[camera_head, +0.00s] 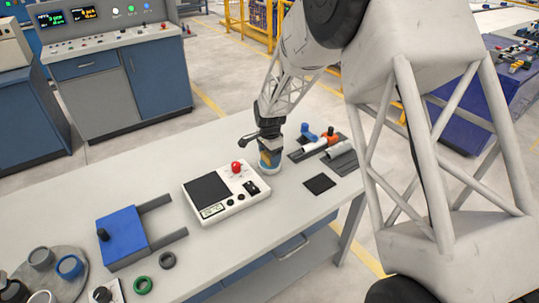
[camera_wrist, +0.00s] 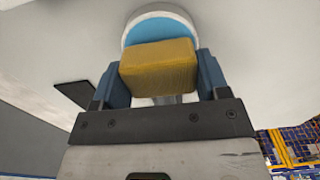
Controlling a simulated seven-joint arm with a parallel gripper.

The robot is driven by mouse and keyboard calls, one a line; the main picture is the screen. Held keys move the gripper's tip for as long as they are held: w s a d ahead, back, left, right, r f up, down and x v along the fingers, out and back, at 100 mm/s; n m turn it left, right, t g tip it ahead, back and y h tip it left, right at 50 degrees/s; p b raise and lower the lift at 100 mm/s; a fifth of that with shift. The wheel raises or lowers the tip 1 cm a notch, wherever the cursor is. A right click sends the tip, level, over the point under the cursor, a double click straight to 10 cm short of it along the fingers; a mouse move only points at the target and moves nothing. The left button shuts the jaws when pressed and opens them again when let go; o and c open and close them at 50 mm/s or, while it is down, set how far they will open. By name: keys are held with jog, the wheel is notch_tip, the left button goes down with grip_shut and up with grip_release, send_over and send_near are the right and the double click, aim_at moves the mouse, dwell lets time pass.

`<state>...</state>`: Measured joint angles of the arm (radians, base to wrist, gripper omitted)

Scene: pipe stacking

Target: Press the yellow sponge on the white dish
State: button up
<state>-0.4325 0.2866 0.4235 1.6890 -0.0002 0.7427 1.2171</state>
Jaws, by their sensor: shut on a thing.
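My gripper (camera_head: 267,150) is over the right part of the table in the head view. In the wrist view its two blue fingers (camera_wrist: 158,82) are shut on the yellow sponge (camera_wrist: 160,67), one on each side. The white dish (camera_wrist: 159,14) with a blue inside is right beyond the sponge in the wrist view. In the head view the sponge (camera_head: 266,158) is small under the gripper, with the dish (camera_head: 269,168) at its lower end. I cannot tell whether the sponge touches the dish.
A white control box (camera_head: 226,194) with a red knob stands just left of the dish. A black square pad (camera_head: 319,184) lies to the right. A blue fixture (camera_head: 122,234) and several rings are at the left.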

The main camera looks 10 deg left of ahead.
jog(key=shift+f, duration=0.65)
dwell(2.3)
jog(key=shift+r, duration=0.1)
jog(key=shift+r, duration=3.55)
jog(key=shift+w, duration=0.1)
jog(key=shift+w+d, duration=0.4)
jog(key=shift+w, duration=0.1)
jog(key=w+d+r+n, duration=0.1)
jog(key=w+d+n, duration=0.3)
jog(key=w+d, duration=1.35)
jog(key=w+d+f+n, duration=0.2)
jog(key=w+d, duration=0.4)
jog(key=d, duration=0.2)
jog(key=w+d+f+n, duration=0.3)
jog(key=w+d, duration=0.4)
jog(key=shift+w+d+f, duration=0.2)
jog(key=shift+d+f, duration=0.05)
jog(key=shift+d, duration=0.15)
